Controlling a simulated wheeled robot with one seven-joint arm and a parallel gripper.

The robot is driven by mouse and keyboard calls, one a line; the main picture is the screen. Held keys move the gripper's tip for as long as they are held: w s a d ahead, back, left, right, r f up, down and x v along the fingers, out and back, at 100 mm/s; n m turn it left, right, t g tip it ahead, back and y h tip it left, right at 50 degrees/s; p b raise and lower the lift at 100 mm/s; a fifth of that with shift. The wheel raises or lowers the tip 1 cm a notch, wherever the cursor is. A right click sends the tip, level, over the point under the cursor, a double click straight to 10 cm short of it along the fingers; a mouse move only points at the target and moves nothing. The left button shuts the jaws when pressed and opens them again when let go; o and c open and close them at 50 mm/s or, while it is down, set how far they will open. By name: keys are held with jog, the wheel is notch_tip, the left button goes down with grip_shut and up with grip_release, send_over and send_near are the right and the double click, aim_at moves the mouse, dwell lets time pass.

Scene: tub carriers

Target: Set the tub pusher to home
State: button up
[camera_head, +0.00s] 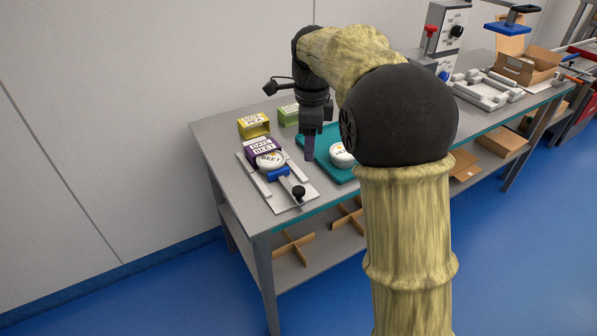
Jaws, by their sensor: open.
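The tub pusher, a blue block (278,174) on a metal bar with a black knob (298,192), sits on a pale base plate (292,206) between two side rails. Its blue block is close against a white tub labelled BEET (268,161); I cannot tell if they touch. The tub is at the mouth of a purple carrier (262,147) labelled DATE and BEET. My gripper (309,157) points down just right of the fixture, beyond the knob, beside the teal tray. It is open and I see nothing held in it; its fingers show edge-on.
A teal tray (309,137) holds a white tub (341,155), partly behind my arm. Yellow (253,125) and green (289,115) cartons stand at the back. A machine with a red lever (430,32), a grey fixture (487,93) and an open cardboard box (526,67) stand at right.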

jog(key=s+d+f+n+t, duration=0.1)
jog(key=s+d+f+n, duration=0.4)
jog(key=s+f+n, duration=0.2)
jog(key=s+d+f+n+t, duration=0.1)
jog(key=s+d+f+n, duration=0.3)
jog(key=s+f+n, duration=0.4)
jog(key=s+n, duration=0.4)
jog(key=s, duration=0.1)
jog(key=shift+s+d, duration=0.35)
jog(key=shift+d, duration=0.05)
jog(key=shift+c, duration=0.2)
jog(key=c, duration=0.3)
jog(key=shift+a, duration=0.15)
jog(key=shift+c, duration=0.2)
